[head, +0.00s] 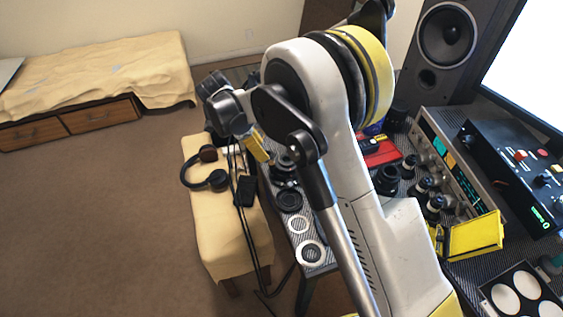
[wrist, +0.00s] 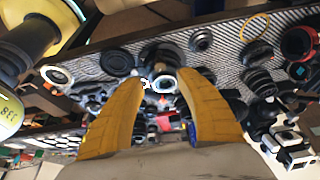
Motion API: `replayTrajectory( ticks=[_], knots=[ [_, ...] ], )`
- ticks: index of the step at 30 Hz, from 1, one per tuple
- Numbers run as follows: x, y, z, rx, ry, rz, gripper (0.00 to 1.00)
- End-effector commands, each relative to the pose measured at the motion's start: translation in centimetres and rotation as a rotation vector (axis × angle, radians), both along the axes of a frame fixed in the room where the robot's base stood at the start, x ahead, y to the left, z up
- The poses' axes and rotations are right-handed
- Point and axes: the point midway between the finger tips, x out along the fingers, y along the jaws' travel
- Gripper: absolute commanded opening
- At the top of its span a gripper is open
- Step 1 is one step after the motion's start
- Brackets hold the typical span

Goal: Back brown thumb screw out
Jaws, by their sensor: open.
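I cannot pick out a brown thumb screw in either view. My gripper (wrist: 161,78) is open, its two yellow fingers apart in the wrist view. A dark lens part (wrist: 162,52) and a small pale ring show just past the fingertips. I cannot tell how far off they are or whether anything is touched. In the head view my gripper (head: 258,146) hangs over the left end of the table, beside black lens parts (head: 287,168). My arm hides much of the table there.
A patterned work mat (wrist: 225,62) carries several rings and lens barrels. A cream bench (head: 230,240) with headphones (head: 215,180) stands left of the table. Electronics (head: 455,165), a speaker (head: 446,40) and a yellow box (head: 474,237) are at the right. The carpet at left is clear.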

Motion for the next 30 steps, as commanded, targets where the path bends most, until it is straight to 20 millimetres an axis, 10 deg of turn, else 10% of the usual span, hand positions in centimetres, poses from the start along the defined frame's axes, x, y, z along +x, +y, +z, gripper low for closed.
replayTrajectory(
  ticks=[10, 23, 28, 30],
  knots=[
    [0.6, -2.5, -6.2, 0.0, 0.0, 0.0, 0.43],
    [0.8, -3.1, -7.3, 0.0, 0.0, 0.001, 0.43],
    [0.8, -3.1, -7.3, 0.0, 0.0, 0.001, 0.0],
    [0.8, -3.1, -7.2, 0.0, 0.0, 0.001, 0.0]
  ],
)
